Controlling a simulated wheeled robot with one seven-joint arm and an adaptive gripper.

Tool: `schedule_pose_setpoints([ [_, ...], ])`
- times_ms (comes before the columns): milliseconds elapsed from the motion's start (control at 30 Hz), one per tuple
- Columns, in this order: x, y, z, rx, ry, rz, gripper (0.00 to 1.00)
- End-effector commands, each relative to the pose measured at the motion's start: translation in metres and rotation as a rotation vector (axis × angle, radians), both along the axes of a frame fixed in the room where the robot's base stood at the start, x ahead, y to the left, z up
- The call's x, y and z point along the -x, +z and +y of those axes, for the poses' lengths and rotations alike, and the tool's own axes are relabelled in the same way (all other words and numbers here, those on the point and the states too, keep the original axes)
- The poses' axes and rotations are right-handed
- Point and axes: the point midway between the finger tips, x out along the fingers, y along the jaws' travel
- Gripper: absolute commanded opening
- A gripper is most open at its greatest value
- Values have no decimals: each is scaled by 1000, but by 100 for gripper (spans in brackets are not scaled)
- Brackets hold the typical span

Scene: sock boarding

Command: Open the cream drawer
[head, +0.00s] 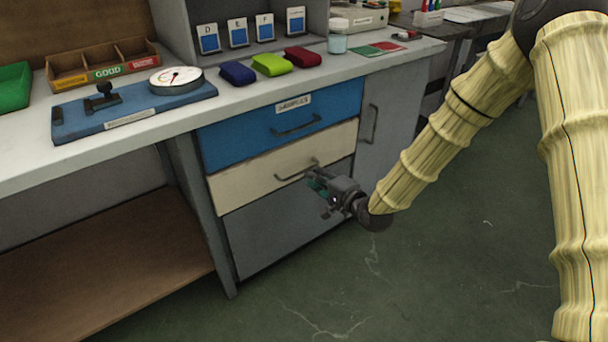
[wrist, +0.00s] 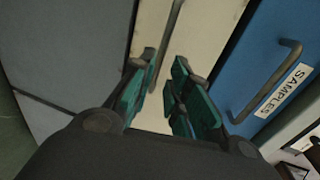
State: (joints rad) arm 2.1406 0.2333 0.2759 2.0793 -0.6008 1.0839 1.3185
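The cream drawer (head: 240,182) is in the middle of the cabinet and looks shut, its front level with the blue drawer above. Its dark bar handle (head: 296,172) shows in the head view; its right end is close to my gripper. My gripper (head: 316,187) is in front of the drawer's right part, its green-padded fingers pointing at the front. In the wrist view my gripper (wrist: 162,88) is open, with cream surface visible between the fingers. The handle (wrist: 172,35) runs down to the left fingertip there; I cannot tell if they touch.
The blue drawer (head: 280,128) with a SAMPLES label and its own handle is above. A grey panel (head: 285,225) is below, and a grey door (head: 385,125) with a handle is at right. The floor (head: 400,280) in front is clear.

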Motion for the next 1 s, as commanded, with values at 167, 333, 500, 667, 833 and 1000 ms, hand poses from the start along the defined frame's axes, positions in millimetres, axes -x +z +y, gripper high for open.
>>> schedule_pose_setpoints([
  [167,-23,-9,18,1,1,-1,18],
  [333,-41,-13,30,1,1,-1,18],
  [500,-51,-15,38,1,0,0,18],
  [667,-54,-15,40,0,0,0,18],
  [833,-54,-14,40,1,0,1,18],
  [1000,-54,-14,39,1,0,1,0],
])
